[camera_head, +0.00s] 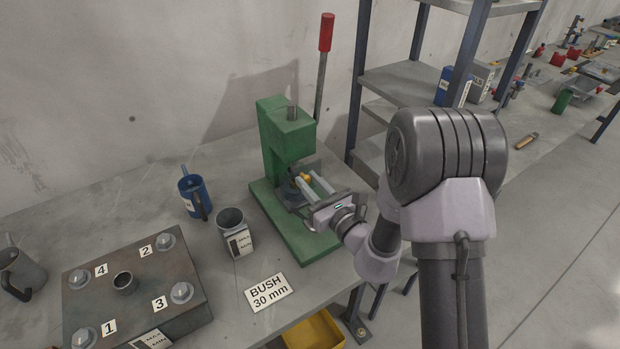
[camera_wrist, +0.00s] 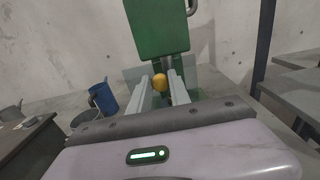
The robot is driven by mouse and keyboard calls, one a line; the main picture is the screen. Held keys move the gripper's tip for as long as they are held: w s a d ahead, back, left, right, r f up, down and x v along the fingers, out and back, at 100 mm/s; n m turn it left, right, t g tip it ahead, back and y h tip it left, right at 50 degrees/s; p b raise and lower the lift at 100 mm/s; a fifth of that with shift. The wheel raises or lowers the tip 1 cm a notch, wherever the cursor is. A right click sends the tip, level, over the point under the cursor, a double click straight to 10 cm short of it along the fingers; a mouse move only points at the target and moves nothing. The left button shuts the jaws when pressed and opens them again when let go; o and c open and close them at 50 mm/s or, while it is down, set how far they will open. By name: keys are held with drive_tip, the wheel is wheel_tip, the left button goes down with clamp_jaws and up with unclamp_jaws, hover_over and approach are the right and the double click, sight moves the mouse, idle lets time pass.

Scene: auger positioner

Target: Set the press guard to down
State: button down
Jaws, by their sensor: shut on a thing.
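The green press (camera_head: 287,130) stands on the bench, with a red-tipped lever (camera_head: 326,32) rising behind it. Its green head also shows in the wrist view (camera_wrist: 157,28). A yellow knob (camera_wrist: 159,81) sits low in front of the press, between my fingers; it shows small in the head view (camera_head: 307,176). My gripper (camera_head: 308,182) reaches in from the right and is shut on the knob. A bluish-grey panel (camera_wrist: 196,77) behind the fingers looks like the guard; my fingers hide much of it, and I cannot tell its exact angle.
A blue mug (camera_head: 192,194) and a grey labelled cup (camera_head: 234,230) stand left of the press. A bolted plate (camera_head: 135,285) lies front left. A "BUSH 30 mm" card (camera_head: 269,292) lies in front. A shelf rack (camera_head: 405,85) stands right of the press, and a yellow bin (camera_head: 315,332) is below the bench edge.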

drive_tip(key=shift+s+f, duration=0.1)
drive_tip(key=shift+f, duration=0.5)
drive_tip(key=c, duration=1.2)
unclamp_jaws()
drive_tip(key=shift+c, duration=0.2)
drive_tip(key=p+v, duration=0.7)
drive_tip(key=v, duration=1)
